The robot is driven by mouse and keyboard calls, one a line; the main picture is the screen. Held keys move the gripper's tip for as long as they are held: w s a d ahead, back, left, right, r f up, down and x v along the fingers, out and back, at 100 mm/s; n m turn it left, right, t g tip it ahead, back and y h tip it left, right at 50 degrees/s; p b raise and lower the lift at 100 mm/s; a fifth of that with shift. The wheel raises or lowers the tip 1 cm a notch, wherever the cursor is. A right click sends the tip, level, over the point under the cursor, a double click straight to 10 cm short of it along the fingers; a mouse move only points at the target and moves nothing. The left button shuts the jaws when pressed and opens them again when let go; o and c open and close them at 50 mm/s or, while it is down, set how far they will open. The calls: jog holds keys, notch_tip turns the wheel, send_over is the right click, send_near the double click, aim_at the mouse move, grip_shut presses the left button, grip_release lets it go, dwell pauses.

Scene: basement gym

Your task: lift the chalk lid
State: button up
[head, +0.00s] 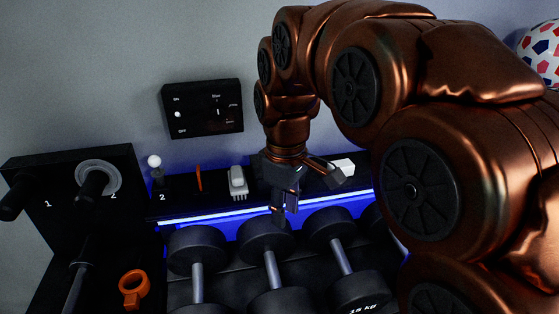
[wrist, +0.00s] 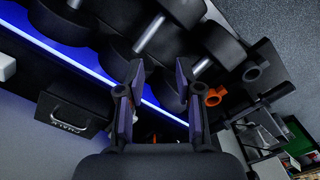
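In the wrist view a small black box (wrist: 72,113) with a handle-like pale fitting or lettering on its front lies left of my gripper (wrist: 159,75). It may be the chalk box; I cannot read the marking or make out a separate lid. My gripper's two fingers are spread apart with nothing held between them. In the head view my gripper (head: 300,195) hangs over the back ledge, just behind the dumbbells, and the box cannot be made out there.
Several dumbbells (head: 269,265) stand in front of the blue-lit ledge. A white block (head: 343,167), a grey-white brush-like item (head: 238,182) and an orange upright piece (head: 198,178) are on the ledge. A black switch panel (head: 203,108) is on the wall. An orange ring (head: 133,283) lies at lower left.

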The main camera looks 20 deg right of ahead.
jog(key=w+d+r+n+t+b, duration=0.1)
jog(key=w+d+r+n+b, duration=0.15)
jog(key=w, duration=0.45)
jog(key=w+d+r+n+t+b, duration=0.1)
jog(key=w+d+n+b, duration=0.2)
jog(key=w, duration=0.4)
jog(key=w+d+r+n+b, duration=0.1)
jog(key=w+d+n, duration=0.25)
jog(key=w, duration=0.25)
jog(key=shift+w+a+f+p, duration=0.1)
jog(key=shift+w+f+p, duration=0.2)
jog(key=shift+f, duration=0.95)
jog(key=shift+w+a+f+p, duration=0.1)
jog(key=shift+w+f+p, duration=0.2)
jog(key=shift+f, duration=0.9)
jog(key=shift+w+f+p, duration=0.25)
jog(key=shift+w+f, duration=0.1)
jog(key=shift+f, duration=0.9)
jog(key=shift+c, duration=0.3)
grip_shut()
